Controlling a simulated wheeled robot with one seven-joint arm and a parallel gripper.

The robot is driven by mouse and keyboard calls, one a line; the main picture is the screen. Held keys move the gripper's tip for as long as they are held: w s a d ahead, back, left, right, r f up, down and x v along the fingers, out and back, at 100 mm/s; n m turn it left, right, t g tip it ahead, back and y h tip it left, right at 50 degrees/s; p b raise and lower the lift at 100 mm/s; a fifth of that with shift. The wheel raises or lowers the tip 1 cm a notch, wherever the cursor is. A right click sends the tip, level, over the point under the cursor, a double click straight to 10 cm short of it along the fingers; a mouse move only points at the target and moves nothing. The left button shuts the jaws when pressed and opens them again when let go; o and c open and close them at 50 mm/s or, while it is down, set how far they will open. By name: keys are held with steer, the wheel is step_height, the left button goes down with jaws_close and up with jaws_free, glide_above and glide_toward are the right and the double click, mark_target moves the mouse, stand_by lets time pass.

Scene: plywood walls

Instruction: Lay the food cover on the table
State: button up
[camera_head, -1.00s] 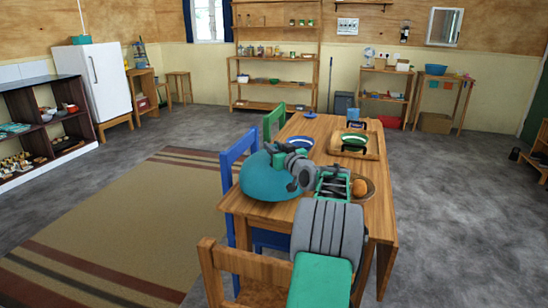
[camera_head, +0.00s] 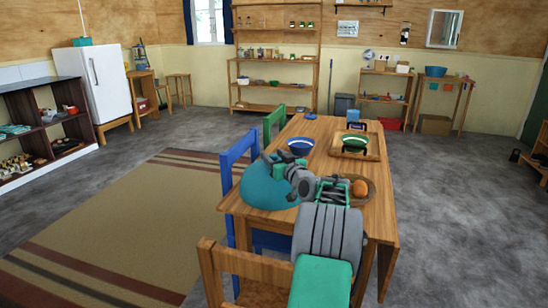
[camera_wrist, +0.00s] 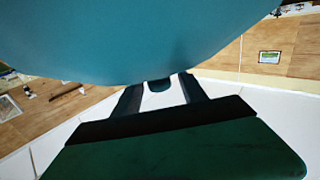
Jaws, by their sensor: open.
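The food cover, a teal dome (camera_head: 265,188), is at the near left part of the wooden table (camera_head: 345,218), close to its left edge. Its rounded side faces up in the head view. It appears to rest on the tabletop, but its rim is partly hidden by my arm. My gripper (camera_head: 268,160) is at the top of the dome, its fingers partly hidden. In the wrist view the cover (camera_wrist: 140,35) fills the upper part, right by my open gripper (camera_wrist: 160,95). I cannot tell whether the fingers touch it.
On the table are a blue bowl (camera_head: 300,146), a wooden tray (camera_head: 373,153) with a green bowl (camera_head: 354,142), and a basket (camera_head: 367,198) with a round orange-brown item (camera_head: 359,188). A blue chair (camera_head: 229,165) and a wooden chair (camera_head: 245,262) stand close to the table.

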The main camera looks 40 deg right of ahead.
steer(key=shift+r, duration=0.2)
steer(key=v, duration=1.2)
